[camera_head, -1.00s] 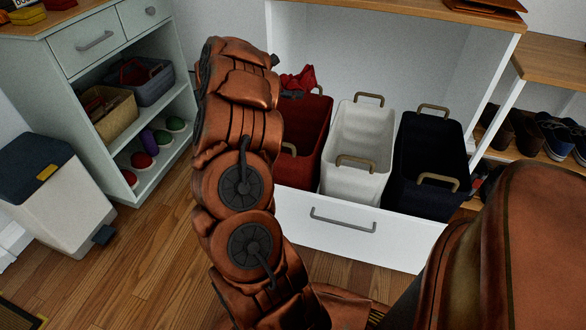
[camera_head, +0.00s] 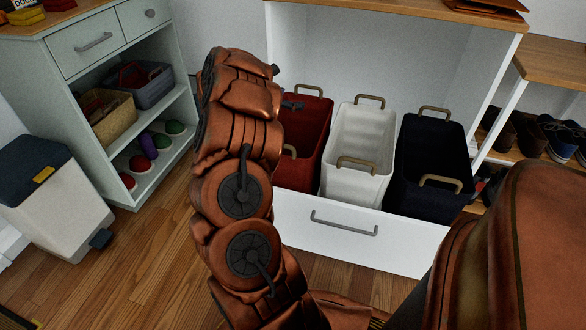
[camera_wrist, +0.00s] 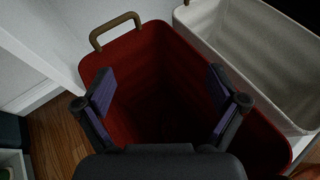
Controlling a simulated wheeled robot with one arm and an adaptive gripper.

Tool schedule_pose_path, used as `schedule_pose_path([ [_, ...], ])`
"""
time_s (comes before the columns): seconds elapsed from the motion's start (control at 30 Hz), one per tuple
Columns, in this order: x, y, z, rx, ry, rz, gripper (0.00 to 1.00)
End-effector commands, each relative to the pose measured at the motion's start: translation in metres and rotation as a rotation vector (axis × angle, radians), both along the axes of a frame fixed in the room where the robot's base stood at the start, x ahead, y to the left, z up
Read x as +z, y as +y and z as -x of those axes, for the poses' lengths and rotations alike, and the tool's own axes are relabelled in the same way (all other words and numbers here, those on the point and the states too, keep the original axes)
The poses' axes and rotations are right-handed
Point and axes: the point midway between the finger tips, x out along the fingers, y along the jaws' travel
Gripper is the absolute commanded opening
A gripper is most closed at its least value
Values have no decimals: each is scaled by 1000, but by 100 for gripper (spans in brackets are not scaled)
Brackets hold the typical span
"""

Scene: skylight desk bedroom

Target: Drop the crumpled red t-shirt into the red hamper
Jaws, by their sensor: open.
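The red hamper (camera_head: 310,128) stands at the left of three hampers in the pulled-out white drawer, partly behind my arm. In the wrist view, the red hamper (camera_wrist: 262,146) lies directly below my gripper (camera_wrist: 160,80), with its dark interior showing between the spread fingers. My gripper is open, and nothing is between its fingers. In the head view, a dark part of my gripper (camera_head: 292,104) shows over the hamper's opening; the rest is hidden by my arm. The red t-shirt cannot be made out in either current view; the hamper's bottom is too dark to read.
A white hamper (camera_head: 358,135) and a black hamper (camera_head: 430,150) stand to the right in the same drawer (camera_head: 330,235). A shelf unit (camera_head: 150,190) and a white bin (camera_head: 60,205) are at the left. Wooden floor lies in front.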

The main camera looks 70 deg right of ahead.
Motion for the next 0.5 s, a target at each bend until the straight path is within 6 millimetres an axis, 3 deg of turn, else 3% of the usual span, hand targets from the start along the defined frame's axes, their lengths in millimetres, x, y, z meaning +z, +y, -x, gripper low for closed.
schedule_pose_path([
  [0.27,1,3,-2,1,0,0,96],
  [0.5,13,31,-16,6,3,-1,96],
])
